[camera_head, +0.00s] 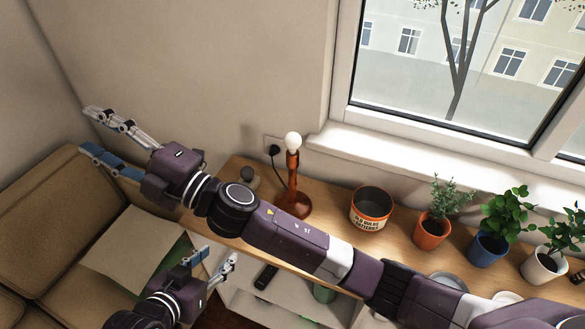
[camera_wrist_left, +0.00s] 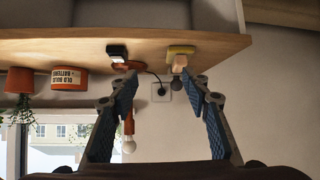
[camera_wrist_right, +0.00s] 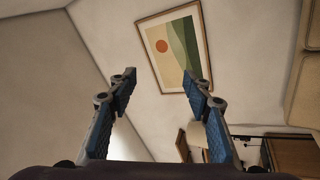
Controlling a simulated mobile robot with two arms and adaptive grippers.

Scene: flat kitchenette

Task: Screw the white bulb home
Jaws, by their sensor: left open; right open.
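The white bulb (camera_head: 292,140) sits upright at the top of the orange-brown lamp (camera_head: 294,196) on the wooden counter. In the left wrist view, the picture is upside down and the bulb (camera_wrist_left: 129,146) hangs below the lamp's stem (camera_wrist_left: 129,125). I cannot tell how deep its thread is in the socket. My left gripper (camera_head: 211,264) is open and empty, low in front of the counter and apart from the lamp. My right gripper (camera_head: 89,130) is open and empty, left of the lamp over the sofa side; its wrist view shows no bulb.
A grey bulb (camera_head: 250,179) stands left of the lamp. An orange-banded bin (camera_head: 371,207) and potted plants (camera_head: 433,227) stand to the right. A black plug (camera_head: 274,150) is in the wall socket. My right arm crosses in front of the lamp. A sofa (camera_head: 40,215) is at left.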

